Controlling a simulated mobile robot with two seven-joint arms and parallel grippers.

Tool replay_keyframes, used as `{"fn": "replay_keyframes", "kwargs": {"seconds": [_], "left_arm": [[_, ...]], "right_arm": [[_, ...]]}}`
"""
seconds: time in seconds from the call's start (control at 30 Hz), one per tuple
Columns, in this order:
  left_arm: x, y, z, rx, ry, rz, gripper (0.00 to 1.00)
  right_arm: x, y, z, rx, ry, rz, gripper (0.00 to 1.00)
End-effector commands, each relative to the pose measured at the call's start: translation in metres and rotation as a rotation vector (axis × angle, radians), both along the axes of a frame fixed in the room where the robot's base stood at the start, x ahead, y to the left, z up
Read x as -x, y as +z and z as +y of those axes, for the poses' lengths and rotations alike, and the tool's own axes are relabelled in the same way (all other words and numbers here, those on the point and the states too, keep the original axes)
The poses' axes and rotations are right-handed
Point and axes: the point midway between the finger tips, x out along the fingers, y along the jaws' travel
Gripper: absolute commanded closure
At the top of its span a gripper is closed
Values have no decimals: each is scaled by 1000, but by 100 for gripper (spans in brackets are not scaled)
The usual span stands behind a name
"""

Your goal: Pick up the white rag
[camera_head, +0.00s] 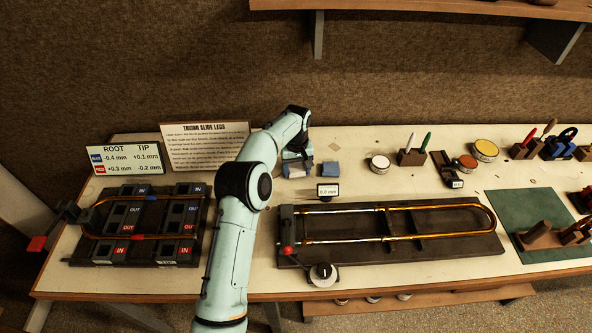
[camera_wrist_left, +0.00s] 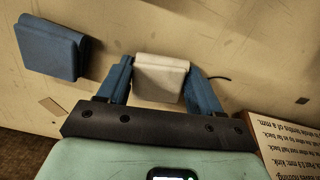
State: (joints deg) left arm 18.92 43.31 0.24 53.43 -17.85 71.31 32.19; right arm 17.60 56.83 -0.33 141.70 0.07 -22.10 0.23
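The white rag (camera_wrist_left: 161,80) is a small folded block with rounded edges, seen in the left wrist view. My left gripper (camera_wrist_left: 160,68) has one blue finger on each side of the rag, with almost no gap showing. I cannot tell whether the fingers press on it or just stand around it. In the head view my left gripper (camera_head: 298,170) is low over the back of the bench, and the rag is mostly hidden there by it. I cannot tell whether the rag touches the bench. My right gripper is not in view.
A folded blue rag (camera_wrist_left: 50,48) lies beside the white one, also seen in the head view (camera_head: 330,169). The printed sign (camera_wrist_left: 285,140) stands close to the gripper. A slide fixture (camera_head: 430,246) and a small label stand (camera_head: 328,190) are in front.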

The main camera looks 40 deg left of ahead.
Motion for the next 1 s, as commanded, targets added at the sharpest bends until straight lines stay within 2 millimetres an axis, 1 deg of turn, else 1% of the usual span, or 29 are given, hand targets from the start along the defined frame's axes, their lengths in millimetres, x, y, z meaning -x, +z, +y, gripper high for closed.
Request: {"fn": "replay_keyframes", "kwargs": {"seconds": [0.27,0.37,0.47,0.57,0.63,0.77,1.0], "left_arm": [[0,1,0,0,0,0,64],[0,4,0,0,0,-1,64],[-1,11,0,-1,0,-3,64],[-1,24,0,-1,0,-5,64],[-2,36,0,0,0,-6,64],[-2,65,0,-1,1,-6,64],[-4,133,0,-3,0,-10,64]], "right_arm": [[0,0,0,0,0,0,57],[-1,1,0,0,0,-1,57],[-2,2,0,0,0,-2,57],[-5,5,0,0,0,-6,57],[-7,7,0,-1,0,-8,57],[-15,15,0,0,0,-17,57],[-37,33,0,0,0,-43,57]]}}
